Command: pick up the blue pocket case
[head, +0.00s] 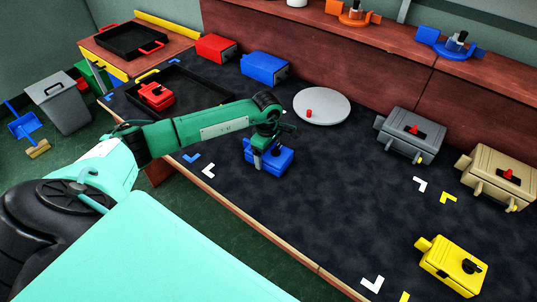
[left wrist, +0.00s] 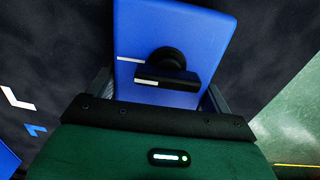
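The blue pocket case (head: 279,161) sits on the dark table top near its front edge, under my left gripper (head: 265,153). In the left wrist view the case (left wrist: 204,40) shows a flat blue face with a black round knob and bar, and a thin white line. My left gripper (left wrist: 158,98) has a grey finger on each side of the case. Whether the fingers press on it cannot be told; their tips are hidden. The gripper hides part of the case in the head view. My right gripper is in neither view.
A red case (head: 155,96) lies in a black tray (head: 196,77) to the left. A round white disc (head: 322,106) is behind the gripper. Red (head: 216,47), blue (head: 264,67), grey (head: 409,134) and tan (head: 497,176) boxes line the back. A yellow case (head: 453,265) is front right; the middle is clear.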

